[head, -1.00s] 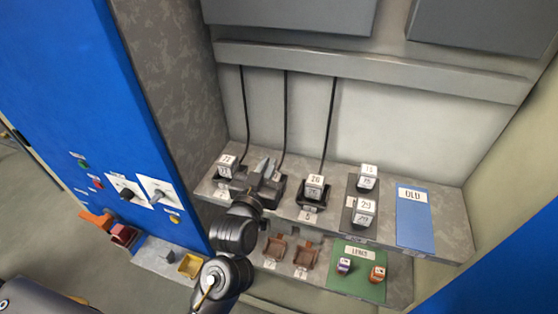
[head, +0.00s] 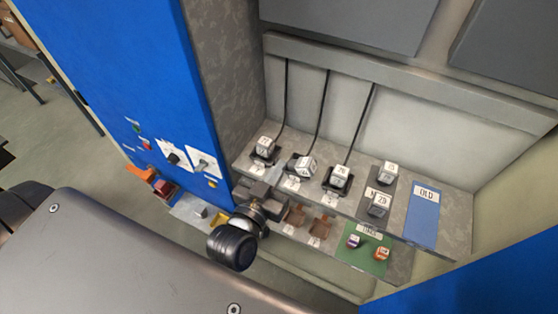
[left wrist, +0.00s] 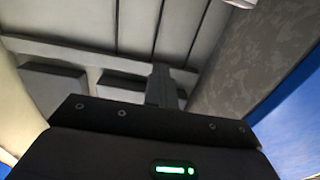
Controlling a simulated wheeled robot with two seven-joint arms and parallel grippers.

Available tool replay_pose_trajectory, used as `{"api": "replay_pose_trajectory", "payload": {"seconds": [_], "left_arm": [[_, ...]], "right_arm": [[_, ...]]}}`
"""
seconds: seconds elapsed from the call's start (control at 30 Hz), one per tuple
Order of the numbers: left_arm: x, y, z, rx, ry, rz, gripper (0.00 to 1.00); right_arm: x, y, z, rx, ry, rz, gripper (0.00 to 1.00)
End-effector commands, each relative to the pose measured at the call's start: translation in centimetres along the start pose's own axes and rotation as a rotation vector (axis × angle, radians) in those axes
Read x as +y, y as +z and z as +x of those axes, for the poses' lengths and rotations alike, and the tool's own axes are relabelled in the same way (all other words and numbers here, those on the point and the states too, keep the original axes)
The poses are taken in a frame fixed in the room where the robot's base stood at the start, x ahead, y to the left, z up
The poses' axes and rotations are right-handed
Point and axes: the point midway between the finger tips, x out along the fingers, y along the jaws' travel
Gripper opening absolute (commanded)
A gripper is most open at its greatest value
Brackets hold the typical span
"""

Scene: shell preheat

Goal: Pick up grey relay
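Several relays with white numbered tops show in the head view: one in the left socket (head: 264,146), one tilted in the middle socket (head: 305,166), one in the right socket (head: 339,177), and two on a dark plate, a rear one (head: 389,172) and a front one (head: 379,204). A plain small grey block (head: 200,211) sits on the lower left ledge; I cannot tell which is the grey relay. My left gripper (head: 262,192) is in front of the shelf's left end, below the sockets. In the left wrist view its fingers (left wrist: 163,86) appear together, with nothing visible between them. My right gripper is not in view.
A blue OLD mat (head: 423,215) lies at the shelf's right. A green mat (head: 364,251) below bears a purple and an orange piece. Brown holders (head: 320,230) and a yellow tray (head: 218,220) are on the lower ledge. A blue cabinet (head: 120,80) with knobs stands left.

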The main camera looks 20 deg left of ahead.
Motion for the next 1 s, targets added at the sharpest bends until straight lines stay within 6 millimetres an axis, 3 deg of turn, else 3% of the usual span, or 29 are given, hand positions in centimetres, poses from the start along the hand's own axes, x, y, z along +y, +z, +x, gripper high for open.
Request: {"api": "replay_pose_trajectory", "payload": {"seconds": [0.23, 0.83, 1.0], "left_arm": [[0.0, 0.0, 0.0, 0.001, 0.000, 0.000, 0.01], [0.0, -0.1, 0.0, 0.002, 0.000, 0.000, 0.79], [0.0, -0.1, 0.0, 0.002, 0.000, 0.000, 0.80]], "right_arm": [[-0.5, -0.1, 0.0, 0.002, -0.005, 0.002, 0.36], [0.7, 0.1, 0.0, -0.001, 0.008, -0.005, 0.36], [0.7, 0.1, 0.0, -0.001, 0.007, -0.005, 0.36]]}}
